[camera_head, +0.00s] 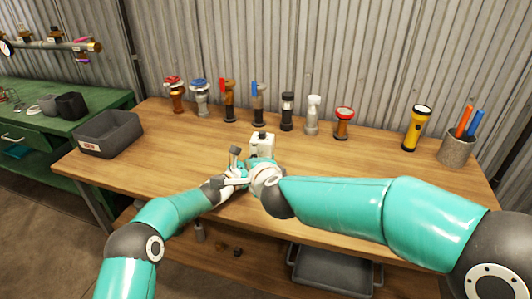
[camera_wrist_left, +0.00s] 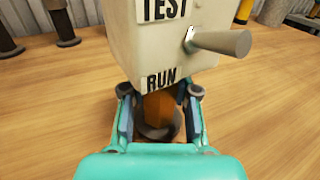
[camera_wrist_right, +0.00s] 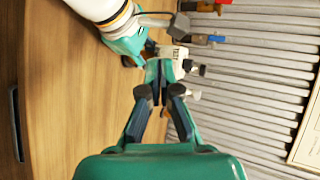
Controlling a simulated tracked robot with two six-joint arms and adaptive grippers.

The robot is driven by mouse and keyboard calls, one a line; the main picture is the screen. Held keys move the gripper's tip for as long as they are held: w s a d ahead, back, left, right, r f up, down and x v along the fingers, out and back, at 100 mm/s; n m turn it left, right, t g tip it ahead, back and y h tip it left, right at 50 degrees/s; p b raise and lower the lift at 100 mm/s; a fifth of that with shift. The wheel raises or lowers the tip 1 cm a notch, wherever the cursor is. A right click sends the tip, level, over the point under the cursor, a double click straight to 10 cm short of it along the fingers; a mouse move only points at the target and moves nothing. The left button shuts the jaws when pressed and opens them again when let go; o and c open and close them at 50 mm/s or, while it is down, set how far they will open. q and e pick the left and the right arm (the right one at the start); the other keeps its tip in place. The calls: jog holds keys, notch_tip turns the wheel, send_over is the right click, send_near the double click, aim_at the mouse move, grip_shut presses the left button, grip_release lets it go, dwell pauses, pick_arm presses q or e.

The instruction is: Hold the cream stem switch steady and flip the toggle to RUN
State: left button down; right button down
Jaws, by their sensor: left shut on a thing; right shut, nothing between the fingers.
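The cream stem switch (camera_head: 262,143) stands upright near the middle of the bench. In the left wrist view its cream box (camera_wrist_left: 160,45) has TEST above and RUN below. The grey toggle (camera_wrist_left: 222,42) juts out to the right between the labels; its exact setting is unclear. My left gripper (camera_wrist_left: 160,98) is shut around the orange-brown stem (camera_wrist_left: 157,106) under the box. In the right wrist view, my right gripper (camera_wrist_right: 161,92) is shut and empty, pointing toward the switch (camera_wrist_right: 178,53) and my left gripper. In the head view my right wrist hides much of both grippers.
Several valves and torches stand along the back, including a red-topped one (camera_head: 343,122) and a yellow torch (camera_head: 416,127). A pen cup (camera_head: 456,150) is at right, a grey bin (camera_head: 108,134) at left. The bench (camera_head: 190,160) left of the switch is clear.

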jog(key=s+a+r+n+g+y, duration=0.1)
jog(key=a+r+n+g+y, duration=0.25)
jog(key=r+n+y, duration=0.2)
jog(key=w+d+n+h, duration=0.1)
jog(key=w+d+h, duration=0.2)
jog(key=d, duration=1.2)
jog(key=shift+w+d, duration=0.3)
jog(key=shift+w, duration=0.25)
